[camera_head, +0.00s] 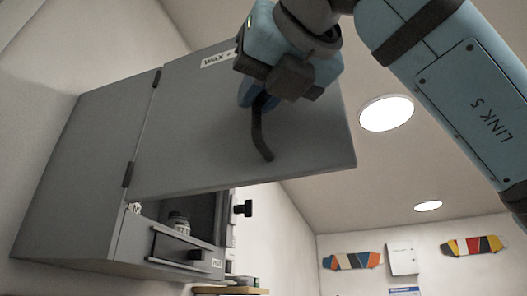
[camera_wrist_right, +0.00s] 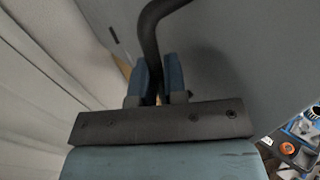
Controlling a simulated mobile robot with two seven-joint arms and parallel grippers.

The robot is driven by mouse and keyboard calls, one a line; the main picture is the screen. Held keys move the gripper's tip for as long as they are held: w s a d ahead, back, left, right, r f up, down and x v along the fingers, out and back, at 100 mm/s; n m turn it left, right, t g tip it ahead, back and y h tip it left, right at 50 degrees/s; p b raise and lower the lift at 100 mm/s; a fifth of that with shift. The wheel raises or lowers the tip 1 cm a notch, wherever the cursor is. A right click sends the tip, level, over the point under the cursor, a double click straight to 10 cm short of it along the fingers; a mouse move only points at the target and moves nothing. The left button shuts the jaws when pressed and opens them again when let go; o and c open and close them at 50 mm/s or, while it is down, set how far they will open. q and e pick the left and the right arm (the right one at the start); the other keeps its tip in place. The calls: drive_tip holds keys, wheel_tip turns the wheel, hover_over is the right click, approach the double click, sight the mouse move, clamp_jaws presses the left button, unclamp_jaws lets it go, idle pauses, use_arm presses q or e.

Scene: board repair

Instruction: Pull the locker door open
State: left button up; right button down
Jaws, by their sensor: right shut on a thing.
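The grey locker (camera_head: 85,180) hangs on the wall at the left of the head view. Its door (camera_head: 190,130) stands partly open, swung out from hinges on its left edge. A dark bent handle (camera_head: 262,140) is on the door; it also shows in the right wrist view (camera_wrist_right: 150,35). My right gripper (camera_head: 256,97) is shut on the handle. In the right wrist view its two blue fingers (camera_wrist_right: 158,80) sit on either side of the bar. Part of the handle is hidden by the gripper. My left gripper is not in view.
Inside the locker a jar (camera_head: 179,222) stands behind a low front rail (camera_head: 180,246). A black knob (camera_head: 243,208) sticks out at the locker's right side. Colourful panels (camera_head: 352,261) hang on the far wall.

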drive_tip(key=c, duration=1.2)
unclamp_jaws()
drive_tip(key=shift+a, duration=0.15)
drive_tip(key=b+v, duration=0.1)
drive_tip(key=v, duration=1.2)
drive_tip(key=shift+s, duration=0.35)
